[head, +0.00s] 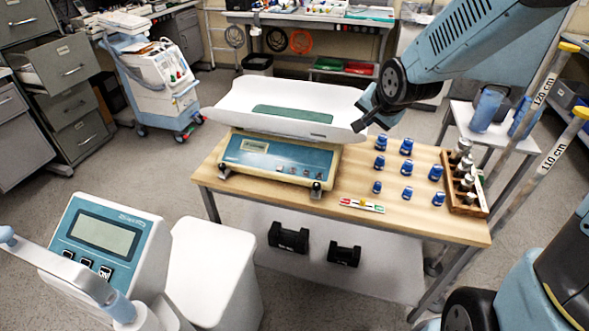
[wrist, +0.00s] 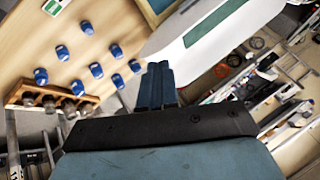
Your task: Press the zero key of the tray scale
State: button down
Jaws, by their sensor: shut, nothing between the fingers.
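The tray scale stands on the left part of the wooden table (head: 420,213). Its white curved tray (head: 240,98) with a green mat (head: 292,114) sits on top. Its blue front panel (head: 279,162) has a display (head: 255,146) at left and small keys that are too small to read. In the wrist view, the tray (wrist: 160,40) lies beyond the fingers and a corner of the scale body (wrist: 152,12) shows at the top. My gripper (head: 361,126) is shut and empty, near the tray's right end and above the table; it also shows in the wrist view (wrist: 156,68).
Several blue capped weights (head: 406,146) stand on the table right of the scale. A wooden block of metal weights (head: 462,180) is at the right edge. A small coloured level (head: 362,204) lies near the front. Another scale with a display (head: 105,234) stands at front left.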

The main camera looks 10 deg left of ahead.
jog(key=w+a+f+m+y, duration=0.2)
jog(key=a+f+y, duration=0.1)
jog(key=a+f, duration=0.55)
jog(key=m+y, duration=0.3)
jog(key=m, duration=0.2)
send_over(293, 171)
jog(key=s, duration=0.5)
notch_tip(293, 171, down, 5)
jog(key=shift+s+d+f, duration=0.1)
jog(key=shift+s+f, duration=0.05)
jog(key=shift+f, duration=0.2)
jog(key=shift+w+d+f, duration=0.1)
jog(key=shift+w+f, duration=0.45)
jog(key=shift+f, duration=0.8)
jog(key=shift+w+f, duration=0.55)
jog(key=shift+f, duration=0.8)
jog(key=shift+w+d+f, duration=0.1)
jog(key=shift+w+f, duration=0.45)
jog(key=shift+f, duration=0.8)
jog(key=shift+w+f, duration=0.1)
jog(key=shift+f, duration=0.05)
jog(key=shift+f, duration=0.2)
